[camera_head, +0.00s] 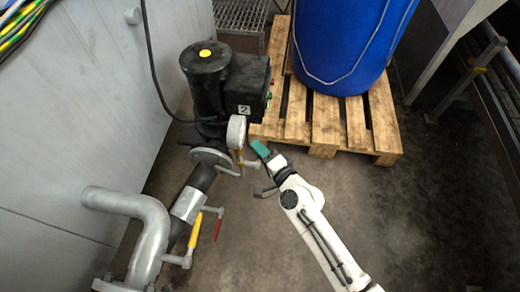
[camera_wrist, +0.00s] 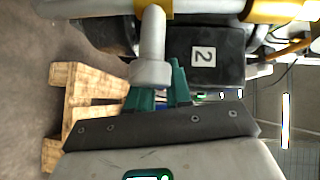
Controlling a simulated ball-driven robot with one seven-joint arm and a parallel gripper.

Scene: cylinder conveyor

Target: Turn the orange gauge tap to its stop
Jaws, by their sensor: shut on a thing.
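The round gauge (camera_head: 236,132) stands on the pipework left of my gripper in the head view. The orange tap (camera_head: 239,157) is a small piece just below the gauge. My gripper (camera_head: 261,150) has green fingers and is close to the right of the gauge and tap. In the wrist view, my gripper (camera_wrist: 158,92) is shut, with its fingers at the end of a grey stub (camera_wrist: 152,45). An orange-yellow piece shows at the top of that stub. The contact itself is partly hidden, and the tap's exact angle cannot be told.
A black pump (camera_head: 215,85) stands behind the gauge. A wooden pallet (camera_head: 325,122) with a blue drum (camera_head: 345,45) is behind my gripper. A yellow lever (camera_head: 195,232) and a red lever (camera_head: 218,225) sit on the lower pipe. Floor at the right is clear.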

